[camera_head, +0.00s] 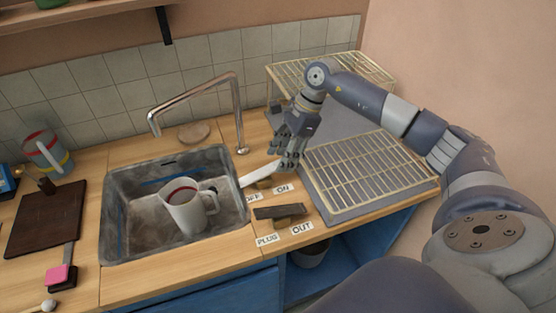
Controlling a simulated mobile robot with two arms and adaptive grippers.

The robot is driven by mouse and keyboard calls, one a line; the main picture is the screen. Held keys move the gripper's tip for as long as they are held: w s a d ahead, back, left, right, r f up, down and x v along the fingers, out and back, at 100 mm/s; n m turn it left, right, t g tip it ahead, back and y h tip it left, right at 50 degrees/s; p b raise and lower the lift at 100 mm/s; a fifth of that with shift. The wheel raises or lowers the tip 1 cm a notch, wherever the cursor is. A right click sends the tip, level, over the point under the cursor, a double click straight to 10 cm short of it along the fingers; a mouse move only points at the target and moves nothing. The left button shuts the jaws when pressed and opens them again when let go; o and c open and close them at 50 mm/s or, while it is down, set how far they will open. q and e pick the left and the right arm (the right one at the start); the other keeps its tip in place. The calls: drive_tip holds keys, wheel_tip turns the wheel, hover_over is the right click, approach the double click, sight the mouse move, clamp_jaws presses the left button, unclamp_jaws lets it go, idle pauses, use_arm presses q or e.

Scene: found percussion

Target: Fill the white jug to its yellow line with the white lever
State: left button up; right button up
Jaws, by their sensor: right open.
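The white jug (184,217) stands upright in the grey sink (122,222), its handle to the right. A dark red band shows at its rim; I cannot make out a yellow line or a water level. The chrome tap (193,88) arches over the sink from behind, and I see no stream from its spout. The white lever (257,175) lies right of the sink, behind the OFF and ON labels. My right gripper (288,163) is open, pointing down at the lever's right end; I cannot tell if they touch. My left gripper is not in view.
A dark lever (280,211) sits by the PLUG and OUT labels. A wire rack (365,170) is at the right, another behind it. At the left are a striped jug (47,152), a brown board (45,220) and a pink-headed tool (62,276).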

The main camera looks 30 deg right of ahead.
sight(262, 173)
drive_tip(key=x, duration=0.3)
drive_tip(key=shift+f, duration=0.15)
drive_tip(key=shift+a, duration=0.1)
drive_tip(key=shift+w, duration=0.1)
drive_tip(key=c, duration=0.9)
drive_tip(key=shift+c, duration=0.7)
drive_tip(key=shift+f+y+b, duration=0.3)
drive_tip(key=shift+f+b, duration=0.15)
drive_tip(key=shift+b, duration=0.4)
drive_tip(key=shift+d+b, duration=0.2)
drive_tip(key=shift+b, duration=0.25)
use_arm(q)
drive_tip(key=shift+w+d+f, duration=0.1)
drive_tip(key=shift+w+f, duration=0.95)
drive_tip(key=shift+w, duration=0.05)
use_arm(e)
drive_tip(key=shift+r, duration=0.2)
